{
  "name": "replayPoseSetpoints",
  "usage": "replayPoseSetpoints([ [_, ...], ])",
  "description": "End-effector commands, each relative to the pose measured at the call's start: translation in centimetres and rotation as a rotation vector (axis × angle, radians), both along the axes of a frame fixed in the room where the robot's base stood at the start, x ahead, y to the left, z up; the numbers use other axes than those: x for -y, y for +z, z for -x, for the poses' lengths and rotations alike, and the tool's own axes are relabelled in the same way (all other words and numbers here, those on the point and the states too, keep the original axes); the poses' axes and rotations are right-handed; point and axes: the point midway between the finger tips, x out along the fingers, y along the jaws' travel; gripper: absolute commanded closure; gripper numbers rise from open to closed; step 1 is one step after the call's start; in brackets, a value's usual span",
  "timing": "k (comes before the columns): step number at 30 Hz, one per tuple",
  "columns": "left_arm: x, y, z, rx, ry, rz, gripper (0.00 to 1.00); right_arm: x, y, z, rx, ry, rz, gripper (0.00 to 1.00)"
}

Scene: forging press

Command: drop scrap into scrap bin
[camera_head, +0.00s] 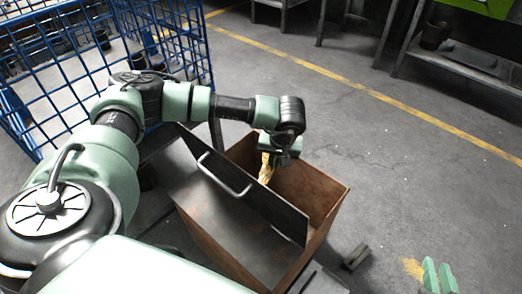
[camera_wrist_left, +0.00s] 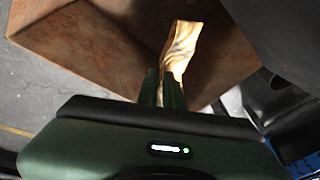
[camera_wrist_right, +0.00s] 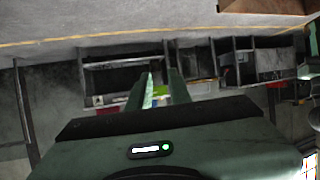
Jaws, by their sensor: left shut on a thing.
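The scrap (camera_head: 266,168) is a yellowish, patchy, thin piece hanging below my left gripper (camera_head: 272,152). My left gripper is shut on it and holds it over the opening of the scrap bin (camera_head: 325,200). The bin is a rusty brown box with a dark lid plate and handle tilted up on its left side. In the left wrist view the scrap (camera_wrist_left: 182,45) stands out beyond the fingertips (camera_wrist_left: 162,75), between the bin's rusty walls (camera_wrist_left: 85,45). My right gripper (camera_wrist_right: 161,75) is empty with its fingers apart; its fingertips (camera_head: 438,272) show at the lower right of the head view.
A blue wire cage (camera_head: 185,50) stands behind my left arm. Grey benches (camera_head: 460,65) stand at the upper right. A small dark block (camera_head: 355,256) lies on the floor right of the bin. The floor beyond the bin, with a yellow line (camera_head: 350,83), is clear.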

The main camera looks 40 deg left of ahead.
Motion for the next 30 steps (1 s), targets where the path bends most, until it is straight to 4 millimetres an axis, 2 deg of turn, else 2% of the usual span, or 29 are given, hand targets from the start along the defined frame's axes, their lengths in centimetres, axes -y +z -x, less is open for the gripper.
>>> replayPoseSetpoints([
  [9, 0.0, -0.9, 0.0, 0.0, 0.0, 0.0, 1.0, -0.8, 2.8, -1.4, 0.157, 0.01, -0.037, 0.8],
  [21, 0.0, -1.0, 0.0, 0.001, 0.0, 0.0, 1.0, -0.9, 3.4, -1.6, 0.184, 0.012, -0.045, 0.8],
  [22, 0.0, -1.0, 0.0, 0.001, 0.0, 0.0, 0.87, -0.9, 3.4, -1.6, 0.184, 0.012, -0.045, 0.8],
  [24, 0.0, -1.0, 0.0, 0.001, 0.0, 0.0, 0.68, -0.9, 3.4, -1.6, 0.183, 0.012, -0.045, 0.8],
  [30, 0.0, -1.0, 0.0, 0.0, 0.0, 0.0, 0.67, -0.9, 3.4, -1.6, 0.183, 0.011, -0.044, 0.8],
])
